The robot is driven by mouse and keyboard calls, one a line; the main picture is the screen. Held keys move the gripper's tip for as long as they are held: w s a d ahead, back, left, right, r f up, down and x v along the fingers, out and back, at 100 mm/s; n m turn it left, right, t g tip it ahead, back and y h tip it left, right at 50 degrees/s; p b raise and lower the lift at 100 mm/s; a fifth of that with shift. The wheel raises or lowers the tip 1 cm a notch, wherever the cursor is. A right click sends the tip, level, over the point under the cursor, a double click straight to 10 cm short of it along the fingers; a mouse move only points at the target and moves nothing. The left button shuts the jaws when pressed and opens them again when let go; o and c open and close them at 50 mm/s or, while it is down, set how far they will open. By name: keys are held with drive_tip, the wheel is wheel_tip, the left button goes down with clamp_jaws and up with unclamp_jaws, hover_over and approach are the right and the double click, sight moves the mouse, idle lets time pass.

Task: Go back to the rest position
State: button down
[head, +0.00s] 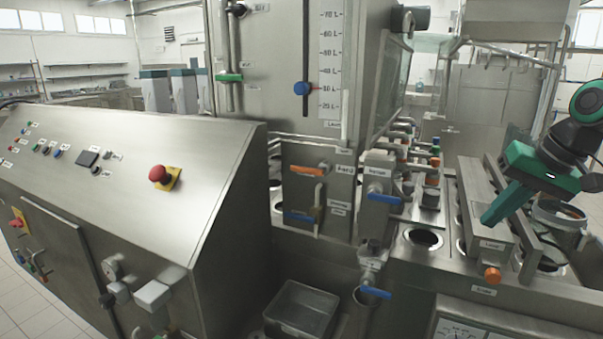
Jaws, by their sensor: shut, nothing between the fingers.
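My gripper (487,223) is at the right of the head view, on the end of my green and black arm, which comes in from the right edge. Its green fingers are together and hold nothing. They point down and to the left, over or beside the steel bar on the right part of the machine top. I cannot tell whether the fingertips touch the metal. The steel cup filler (300,130) fills the middle of the view.
A sloped control panel (130,175) with a red emergency button (158,173) stands at the left. Valves with blue handles (376,292) stick out at the front centre. A clear bin (300,310) sits low in front. An orange knob (492,274) is below my gripper.

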drive_tip(key=s+d+f+m+g+h, duration=0.1)
drive_tip(key=s+f+g, duration=0.1)
drive_tip(key=s+f, duration=0.5)
drive_tip(key=s+f+m+g+h, duration=0.1)
drive_tip(key=s+f, duration=0.7)
drive_tip(key=s, duration=0.8)
drive_tip(key=shift+s+d+m+g, duration=0.15)
drive_tip(key=shift+d+m+g, duration=0.25)
drive_tip(key=shift+g, duration=0.3)
drive_tip(key=shift+w+f+h, duration=0.3)
drive_tip(key=shift+w, duration=0.35)
